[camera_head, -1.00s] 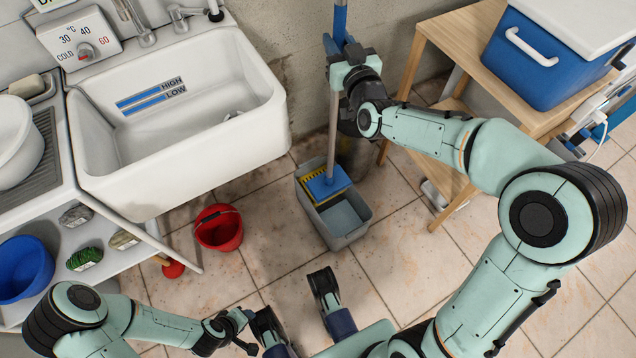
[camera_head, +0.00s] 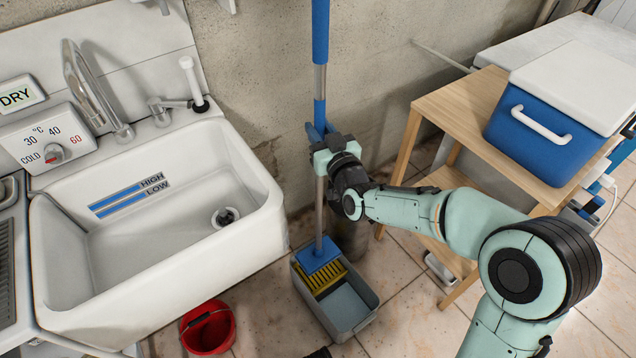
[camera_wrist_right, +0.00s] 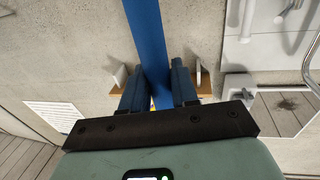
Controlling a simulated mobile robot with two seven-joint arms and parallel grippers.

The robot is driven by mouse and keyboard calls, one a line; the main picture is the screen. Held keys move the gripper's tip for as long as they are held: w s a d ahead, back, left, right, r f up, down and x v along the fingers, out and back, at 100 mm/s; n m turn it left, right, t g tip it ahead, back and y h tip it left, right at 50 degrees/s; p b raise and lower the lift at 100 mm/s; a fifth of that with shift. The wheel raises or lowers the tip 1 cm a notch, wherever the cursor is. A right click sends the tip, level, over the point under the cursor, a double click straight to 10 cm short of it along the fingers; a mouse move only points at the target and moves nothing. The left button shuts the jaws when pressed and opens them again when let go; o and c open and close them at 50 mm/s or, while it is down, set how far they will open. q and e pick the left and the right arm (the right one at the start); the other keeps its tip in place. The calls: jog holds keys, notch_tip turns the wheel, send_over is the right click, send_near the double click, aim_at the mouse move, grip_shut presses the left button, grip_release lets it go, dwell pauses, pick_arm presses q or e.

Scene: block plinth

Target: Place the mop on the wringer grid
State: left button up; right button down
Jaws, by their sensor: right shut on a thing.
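The mop has a long blue and grey handle (camera_head: 320,45) and a flat blue head (camera_head: 318,254), and stands nearly upright. My right gripper (camera_head: 320,140) is shut around the handle, well above the head. In the right wrist view the blue handle (camera_wrist_right: 146,35) passes between the fingers of my right gripper (camera_wrist_right: 158,88). The yellow wringer grid (camera_head: 326,278) is on the grey bucket (camera_head: 352,328). The mop head appears over the grid's far left part and hides some of it. I cannot tell if they touch. My left gripper is not identifiable.
A white sink (camera_head: 250,215) stands to the left, with a red bucket (camera_head: 208,328) below it. A wooden table (camera_head: 455,110) with a blue cooler (camera_head: 530,125) is to the right. The wall is close behind the mop.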

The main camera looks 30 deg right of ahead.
pick_arm(q)
jog(key=shift+g, duration=0.4)
jog(key=f+b, duration=0.1)
jog(key=s+a+f+b, duration=0.1)
jog(key=f, duration=0.1)
jog(key=f+b, duration=0.1)
jog(key=f, duration=0.1)
jog(key=shift+s+a, duration=0.15)
jog(key=shift+a, duration=0.2)
pick_arm(e)
notch_tip(320, 180, down, 12)
jog(key=shift+f, duration=0.25)
jog(key=shift+f, duration=0.15)
jog(key=c, duration=0.9)
grip_release()
jog(key=shift+f, duration=0.1)
pick_arm(q)
jog(key=shift+s+f, duration=0.25)
jog(key=shift+s, duration=0.05)
pick_arm(e)
jog(key=shift+o, duration=0.2)
pick_arm(q)
jog(key=shift+r, duration=0.1)
